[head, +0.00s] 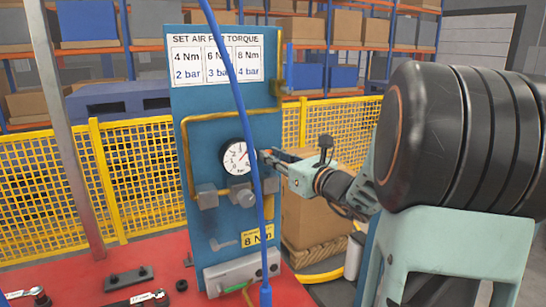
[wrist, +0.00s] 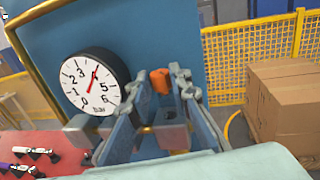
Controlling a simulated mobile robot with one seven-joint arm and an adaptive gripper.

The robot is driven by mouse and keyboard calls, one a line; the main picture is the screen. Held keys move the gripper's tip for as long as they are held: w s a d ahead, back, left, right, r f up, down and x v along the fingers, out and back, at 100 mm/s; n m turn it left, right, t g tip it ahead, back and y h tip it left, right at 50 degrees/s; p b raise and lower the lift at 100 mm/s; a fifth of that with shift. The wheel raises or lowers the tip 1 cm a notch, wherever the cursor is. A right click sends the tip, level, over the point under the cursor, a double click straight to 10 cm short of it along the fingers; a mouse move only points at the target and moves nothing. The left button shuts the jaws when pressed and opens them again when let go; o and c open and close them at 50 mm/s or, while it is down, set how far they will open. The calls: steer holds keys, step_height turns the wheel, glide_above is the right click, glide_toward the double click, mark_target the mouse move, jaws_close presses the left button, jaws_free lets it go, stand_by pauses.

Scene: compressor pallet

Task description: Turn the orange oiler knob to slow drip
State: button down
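The orange oiler knob (wrist: 160,80) shows in the wrist view, on the blue panel to the right of the gauge. My gripper (wrist: 162,85) has one finger on each side of the knob. The fingers are apart, with small gaps seeming to show beside the knob; firm contact is not visible. In the head view my gripper (head: 266,157) reaches in from the right, close to the gauge's right side. The knob cannot be made out there, as the gripper covers that spot.
The round pressure gauge (wrist: 95,82), its red needle near 4, sits close left of my fingers. A blue hose (head: 243,115) hangs in front of the panel (head: 215,120). Cardboard boxes (head: 310,215) and a yellow fence (head: 50,180) stand behind. Tools lie on the red table (head: 75,275).

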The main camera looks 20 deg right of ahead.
steer(key=shift+d+y+p, duration=0.1)
steer(key=shift+y+p, duration=0.2)
steer(key=n+g+y+p, duration=0.1)
steer(key=n+y+p, duration=0.1)
steer(key=y, duration=0.1)
steer(key=d+n+g+y+p, duration=0.1)
steer(key=n+y+p, duration=0.1)
steer(key=shift+w+r+g+y, duration=0.15)
steer(key=shift+w+g+y, duration=0.05)
steer(key=shift+g+y, duration=0.2)
steer(key=n+g+y+p, duration=0.4)
steer(key=p, duration=0.1)
steer(key=shift+w+d+n+g+y, duration=0.15)
steer(key=shift+w+n+g+y, duration=0.15)
steer(key=shift+g, duration=0.1)
steer(key=c, duration=2)
jaws_free()
steer(key=shift+c, duration=0.2)
steer(key=shift+s+f+b, duration=0.1)
steer(key=shift+f+b, duration=0.15)
steer(key=shift+b, duration=0.1)
